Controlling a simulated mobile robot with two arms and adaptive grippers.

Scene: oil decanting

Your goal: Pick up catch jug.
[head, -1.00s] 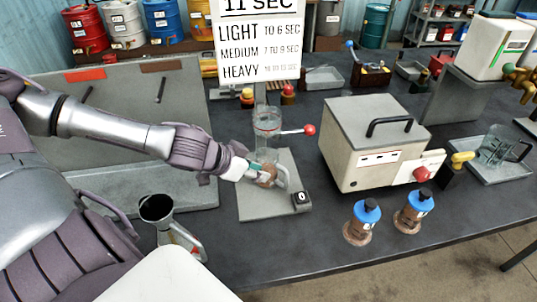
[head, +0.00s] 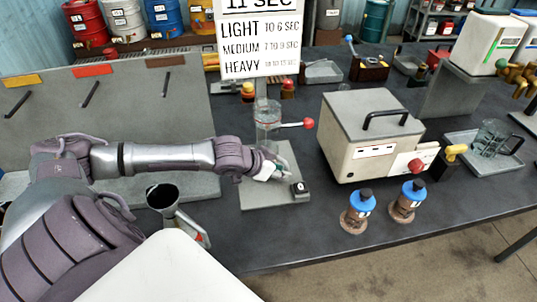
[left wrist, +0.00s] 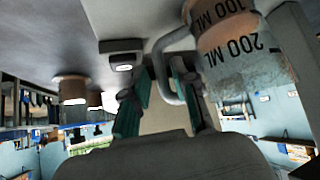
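The catch jug (left wrist: 238,50) is a clear jug with black "200 ML" marks and brown liquid, seen upside down in the left wrist view. Its grey handle (left wrist: 160,56) reaches into the space between my left fingers, closer to the right-hand one. My left gripper (left wrist: 160,105) is open, its two teal pads apart. In the head view my left gripper (head: 276,172) is low over the grey stand plate (head: 262,198), below the clear cup (head: 267,120). There the jug is mostly hidden behind the gripper. My right gripper is not in view.
A small black timer (head: 300,190) sits on the plate just right of the gripper. A red-knobbed lever (head: 308,123) sticks out above. The white box machine (head: 372,137) and two blue-capped bottles (head: 357,211) stand right.

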